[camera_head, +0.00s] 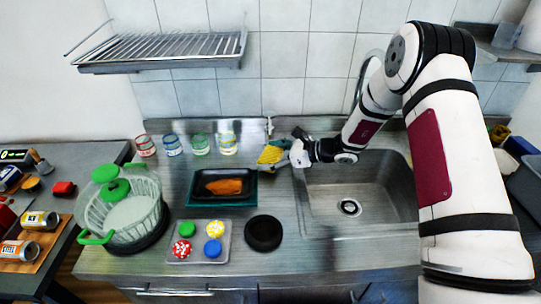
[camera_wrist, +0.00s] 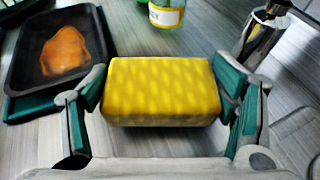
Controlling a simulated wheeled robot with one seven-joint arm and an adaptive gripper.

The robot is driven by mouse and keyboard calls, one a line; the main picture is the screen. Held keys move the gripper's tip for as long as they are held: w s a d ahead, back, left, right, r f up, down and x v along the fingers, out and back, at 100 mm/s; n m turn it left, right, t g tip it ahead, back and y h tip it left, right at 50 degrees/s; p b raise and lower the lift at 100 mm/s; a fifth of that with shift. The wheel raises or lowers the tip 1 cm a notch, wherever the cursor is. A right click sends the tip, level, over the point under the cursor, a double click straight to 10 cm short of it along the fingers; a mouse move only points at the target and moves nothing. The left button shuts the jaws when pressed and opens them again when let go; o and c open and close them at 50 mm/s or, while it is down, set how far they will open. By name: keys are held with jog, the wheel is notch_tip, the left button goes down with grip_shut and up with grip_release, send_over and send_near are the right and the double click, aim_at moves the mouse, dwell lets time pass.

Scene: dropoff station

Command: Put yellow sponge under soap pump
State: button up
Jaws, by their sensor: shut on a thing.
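The yellow sponge (camera_wrist: 160,92) is held between the two teal-padded fingers of my gripper (camera_wrist: 162,100), with a finger on each side. In the head view the sponge (camera_head: 269,156) is above the steel counter, left of the sink, at the tip of my gripper (camera_head: 281,148). A chrome fixture that looks like the soap pump (camera_head: 269,126) stands at the back of the counter, just behind the sponge. In the wrist view this chrome pump (camera_wrist: 258,38) is beyond the sponge to the upper right. The sponge is not beneath its spout.
A black tray with an orange piece of food (camera_head: 222,187) lies left of the sponge. Several glass jars (camera_head: 199,144) line the back wall. The sink basin (camera_head: 350,190) is to the right.

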jog(key=shift+f, duration=0.1)
jog(key=shift+f, duration=0.15)
jog(key=o, duration=0.9)
